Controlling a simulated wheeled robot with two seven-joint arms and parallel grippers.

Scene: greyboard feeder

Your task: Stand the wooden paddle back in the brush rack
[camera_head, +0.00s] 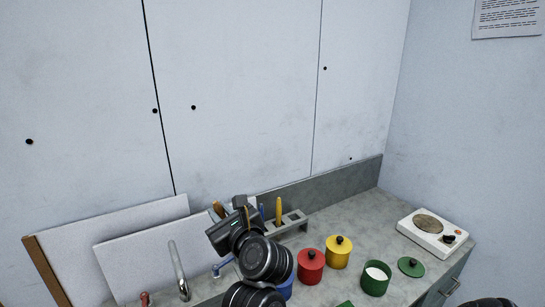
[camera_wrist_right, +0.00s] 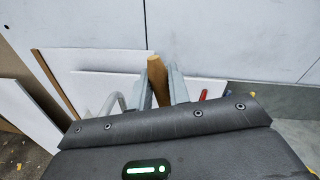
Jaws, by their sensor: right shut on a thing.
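My right gripper (camera_head: 240,204) is in front of the back wall, just left of the brush rack (camera_head: 294,223) in the head view. The right wrist view shows its two fingers (camera_wrist_right: 164,78) shut on the wooden paddle (camera_wrist_right: 157,82), a tan stick that slants up between them. In the head view a brown wooden piece (camera_head: 218,209) shows beside the gripper; the rest is hidden behind it. The grey rack stands against the backsplash. A yellow-handled tool (camera_head: 279,210) stands in it, and a blue handle (camera_head: 262,213) shows next to the gripper. My left gripper is out of view.
Pale boards (camera_head: 140,240) lean on the wall at the left, beside a curved tap (camera_head: 178,268). A red pot (camera_head: 311,266), a yellow pot (camera_head: 337,252) and an open green pot (camera_head: 375,279) stand right of my arm. A hotplate (camera_head: 432,234) is at far right.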

